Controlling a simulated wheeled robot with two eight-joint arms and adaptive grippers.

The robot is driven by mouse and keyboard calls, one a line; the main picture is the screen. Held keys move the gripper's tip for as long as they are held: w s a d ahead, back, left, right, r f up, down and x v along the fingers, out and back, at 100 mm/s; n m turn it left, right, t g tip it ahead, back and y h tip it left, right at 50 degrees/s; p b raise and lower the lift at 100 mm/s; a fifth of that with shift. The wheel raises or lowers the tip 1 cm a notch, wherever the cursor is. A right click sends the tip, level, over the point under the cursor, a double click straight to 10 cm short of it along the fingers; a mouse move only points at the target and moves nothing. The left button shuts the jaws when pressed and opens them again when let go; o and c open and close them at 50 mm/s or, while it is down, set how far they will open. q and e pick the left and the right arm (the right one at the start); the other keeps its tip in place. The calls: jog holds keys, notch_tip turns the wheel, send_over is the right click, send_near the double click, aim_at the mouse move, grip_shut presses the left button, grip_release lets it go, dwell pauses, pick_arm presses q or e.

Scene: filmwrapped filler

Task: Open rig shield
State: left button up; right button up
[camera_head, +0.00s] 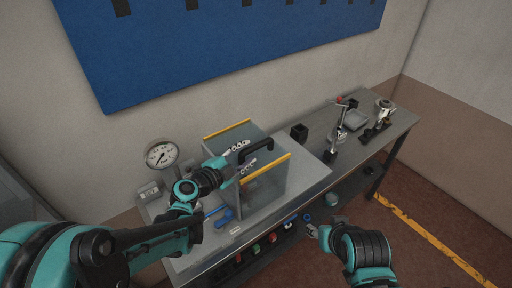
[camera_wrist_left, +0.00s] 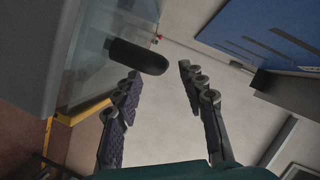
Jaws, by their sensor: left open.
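The rig shield (camera_head: 265,190) is a clear box-like cover with yellow edge strips, standing on the workbench. A black handle (camera_head: 256,151) sits at its top, and it also shows in the wrist view (camera_wrist_left: 138,57). My left gripper (camera_head: 243,157) is open at the shield's left side, its fingers spread close to the handle. In the wrist view, the handle lies ahead of the open fingers (camera_wrist_left: 158,85), nearer the left finger, with nothing clearly held. My right gripper (camera_head: 318,234) is low in front of the bench, away from the shield; its jaw state is unclear.
The workbench (camera_head: 315,168) runs along the wall. A round gauge (camera_head: 161,154) stands left of the shield, and blue parts (camera_head: 222,215) lie near its base. A black block (camera_head: 299,133) and a stand with a red top (camera_head: 338,125) are to its right.

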aim_at(256, 147)
pick_arm(q)
jog(key=x, duration=0.6)
jog(key=shift+f, duration=0.1)
grip_shut()
